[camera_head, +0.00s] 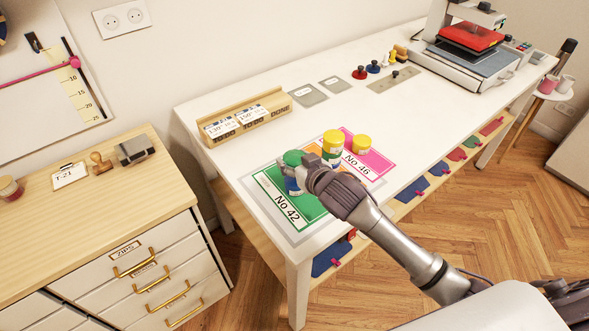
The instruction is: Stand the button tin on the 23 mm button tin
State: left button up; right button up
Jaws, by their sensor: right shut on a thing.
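My right gripper (300,175) reaches in from the right and is shut on a green-topped tin (293,157) over the green No 42 mat. The tin's body, partly blue, is largely hidden by the gripper; I cannot tell whether it touches the mat or another tin. A yellow-topped tin (332,138) with a pale label stands just right of the gripper, its lower part partly hidden. Another yellow tin (361,145) stands on the pink No 46 mat. The size labels are too small to read, so I cannot tell which is the 23 mm tin. My left gripper is out of view.
The green mat (268,187) and pink mat (380,160) lie on the white table (240,172). A wooden card rack (245,118), grey plates, coloured knobbed pieces (373,67) and a heat press (470,55) stand farther back. A drawer cabinet (110,225) is at left.

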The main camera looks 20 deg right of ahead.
notch_tip(320, 180, down, 4)
jog(key=shift+r, duration=0.2)
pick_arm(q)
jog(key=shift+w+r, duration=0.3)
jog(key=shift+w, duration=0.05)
pick_arm(e)
jog(key=shift+f, duration=0.1)
jog(key=shift+f, duration=0.1)
jog(key=o, duration=1.2)
jog(key=shift+f, duration=0.1)
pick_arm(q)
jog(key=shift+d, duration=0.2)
